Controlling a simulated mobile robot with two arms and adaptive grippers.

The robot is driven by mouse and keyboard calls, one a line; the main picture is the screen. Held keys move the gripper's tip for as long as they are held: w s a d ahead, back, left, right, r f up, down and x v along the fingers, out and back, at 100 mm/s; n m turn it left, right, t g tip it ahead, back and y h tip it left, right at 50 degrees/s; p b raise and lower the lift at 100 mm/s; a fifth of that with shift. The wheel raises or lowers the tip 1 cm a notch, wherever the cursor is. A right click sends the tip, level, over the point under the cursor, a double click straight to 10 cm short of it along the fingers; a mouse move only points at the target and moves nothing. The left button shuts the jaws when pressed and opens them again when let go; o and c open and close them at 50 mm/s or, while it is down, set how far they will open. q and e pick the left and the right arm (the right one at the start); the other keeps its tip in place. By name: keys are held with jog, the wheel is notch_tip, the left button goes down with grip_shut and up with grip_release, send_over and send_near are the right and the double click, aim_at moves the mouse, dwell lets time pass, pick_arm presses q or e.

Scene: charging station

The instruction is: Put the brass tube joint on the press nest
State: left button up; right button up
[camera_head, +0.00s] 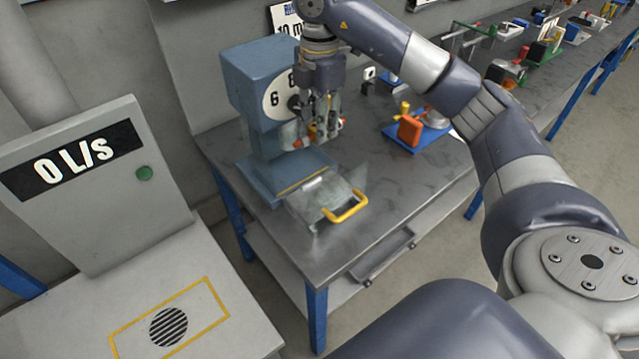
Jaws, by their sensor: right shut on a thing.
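My right gripper (319,137) points down in front of the blue press (246,92). It is shut on a small orange-gold piece, the brass tube joint (311,132), of which only a little shows between the fingers. The joint is in front of the press head, above its base. The press nest cannot be made out; the gripper and the press parts crowd that spot. My left gripper is not in view.
A clear guard with a yellow handle (346,208) sits at the press front. A blue tray with an orange block (410,130) stands to the right on the grey bench (395,195). A grey cabinet (85,180) marked "0 L/s" is at left. Bare bench lies between guard and tray.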

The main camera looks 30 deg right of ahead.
notch_tip(320, 180, down, 17)
jog(key=p, duration=0.3)
jog(key=shift+r, duration=0.1)
jog(key=shift+f, duration=0.2)
jog(key=shift+f, duration=0.2)
jog(key=o, duration=1.1)
jog(key=shift+r, duration=0.1)
